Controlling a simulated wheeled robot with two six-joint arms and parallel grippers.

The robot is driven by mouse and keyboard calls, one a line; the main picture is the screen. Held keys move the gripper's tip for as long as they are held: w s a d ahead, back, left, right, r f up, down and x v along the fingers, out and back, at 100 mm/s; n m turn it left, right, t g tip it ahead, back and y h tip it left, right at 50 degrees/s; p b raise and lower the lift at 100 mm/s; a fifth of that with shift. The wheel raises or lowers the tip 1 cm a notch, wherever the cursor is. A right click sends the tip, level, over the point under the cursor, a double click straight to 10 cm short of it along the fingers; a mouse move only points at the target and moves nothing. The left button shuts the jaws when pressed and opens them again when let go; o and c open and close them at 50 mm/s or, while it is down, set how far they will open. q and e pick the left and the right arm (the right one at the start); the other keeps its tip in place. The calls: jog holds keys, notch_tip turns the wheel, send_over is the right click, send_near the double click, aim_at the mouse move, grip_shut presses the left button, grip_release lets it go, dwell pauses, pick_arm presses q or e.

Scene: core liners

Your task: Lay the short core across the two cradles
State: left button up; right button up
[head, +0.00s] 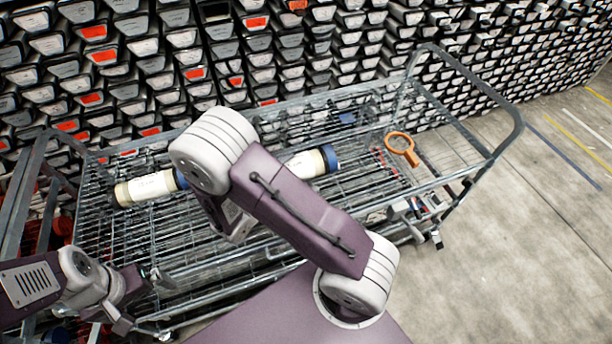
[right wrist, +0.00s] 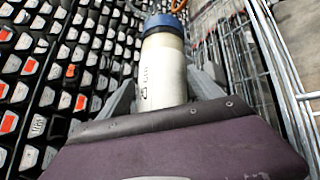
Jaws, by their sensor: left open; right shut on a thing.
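In the head view a cream core piece (head: 304,164) with a blue cap at its right end shows beyond my right arm. In the right wrist view my right gripper (right wrist: 164,88) is shut on a cream, blue-capped core (right wrist: 163,62), a finger on each side. My left gripper (head: 146,284) is open and empty at the cart's near left. I cannot make out the two cradles.
A grey wire cart (head: 452,83) with raised end rails surrounds the work area. An orange ring-shaped tool (head: 400,146) lies at its right. A wall of stacked bins (head: 300,55) stands close behind. Bare concrete floor (head: 530,250) is free at the right.

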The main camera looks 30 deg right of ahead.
jog(key=shift+w+a+f, duration=0.3)
jog(key=shift+w+f, duration=0.05)
jog(key=shift+w, duration=0.3)
jog(key=shift+w+a+f, duration=0.3)
jog(key=shift+w+f, duration=0.05)
jog(key=shift+w, duration=0.25)
jog(key=shift+s+f, duration=0.1)
jog(key=shift+f, duration=2)
jog(key=shift+f, duration=0.15)
jog(key=o, duration=1.7)
jog(key=shift+f, duration=0.15)
jog(key=o, duration=0.4)
